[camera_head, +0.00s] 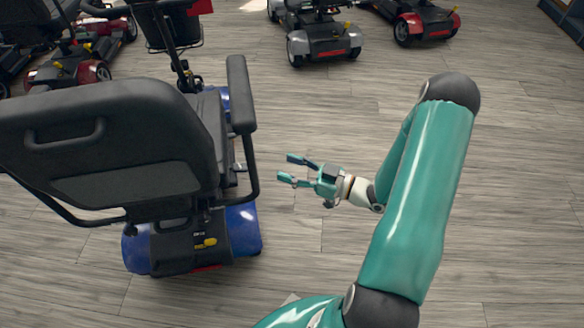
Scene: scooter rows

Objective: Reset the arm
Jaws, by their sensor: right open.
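My right arm (420,205) is teal with dark joints. It rises from the bottom of the head view, bends at the upper right and reaches back to the left. My right gripper (288,170) is open and empty, with its fingers pointing left. It is over the floor, just right of the blue scooter (243,228), apart from its black armrest (240,95). My left arm and gripper are not in view.
The blue scooter's black seat back (110,140) fills the left side. A grey scooter (325,40) and red scooters (425,20) (75,70) stand farther back. The wooden floor (520,170) is clear on the right.

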